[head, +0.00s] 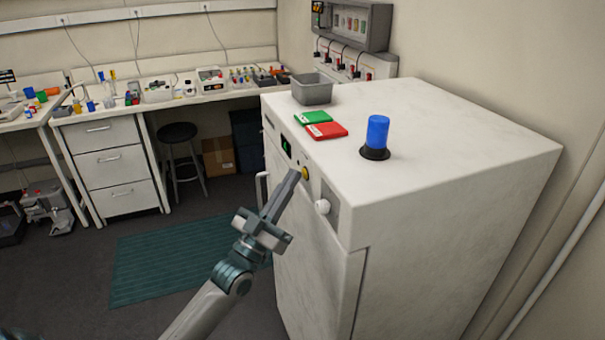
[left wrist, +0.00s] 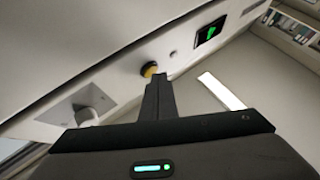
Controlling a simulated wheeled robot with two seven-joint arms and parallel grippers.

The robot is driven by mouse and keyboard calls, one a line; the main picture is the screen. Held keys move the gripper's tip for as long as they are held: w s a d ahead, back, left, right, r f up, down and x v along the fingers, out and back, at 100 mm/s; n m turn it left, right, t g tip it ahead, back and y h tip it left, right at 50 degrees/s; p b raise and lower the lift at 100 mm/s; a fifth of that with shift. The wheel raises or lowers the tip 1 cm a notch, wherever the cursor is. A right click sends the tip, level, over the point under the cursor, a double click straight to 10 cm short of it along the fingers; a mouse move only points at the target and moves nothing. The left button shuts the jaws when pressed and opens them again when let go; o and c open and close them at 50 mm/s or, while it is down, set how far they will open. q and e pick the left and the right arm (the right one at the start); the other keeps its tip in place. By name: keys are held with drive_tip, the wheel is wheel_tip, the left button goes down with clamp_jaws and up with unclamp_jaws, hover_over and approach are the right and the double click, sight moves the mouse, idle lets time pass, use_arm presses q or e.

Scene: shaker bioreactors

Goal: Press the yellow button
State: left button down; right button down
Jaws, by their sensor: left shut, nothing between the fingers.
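The yellow button (head: 305,173) sits on the upper front panel of the white cabinet, between a small dark display (head: 286,146) and a white knob (head: 322,206). My left gripper (head: 295,173) is shut and empty, its fingertips just beside the button in the head view. In the left wrist view the button (left wrist: 149,69) shows right beyond the shut fingertips (left wrist: 158,76), which cover its lower edge. I cannot tell whether the fingertips touch it. My right gripper is not in view.
On the white cabinet (head: 450,130) stand a grey bin (head: 312,90), green (head: 312,117) and red (head: 327,131) flat items, and a blue beacon (head: 377,133). A door handle (head: 262,188) juts from the cabinet's front. A stool (head: 180,150) and bench lie behind. Floor before the cabinet is clear.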

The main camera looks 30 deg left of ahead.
use_arm(q)
drive_tip(key=shift+s+a, duration=0.25)
idle(0.3)
drive_tip(key=shift+s+a, duration=0.95)
drive_tip(key=shift+s, duration=0.2)
drive_tip(key=shift+s+a, duration=0.95)
drive_tip(key=shift+s, duration=0.2)
drive_tip(key=shift+w, duration=0.1)
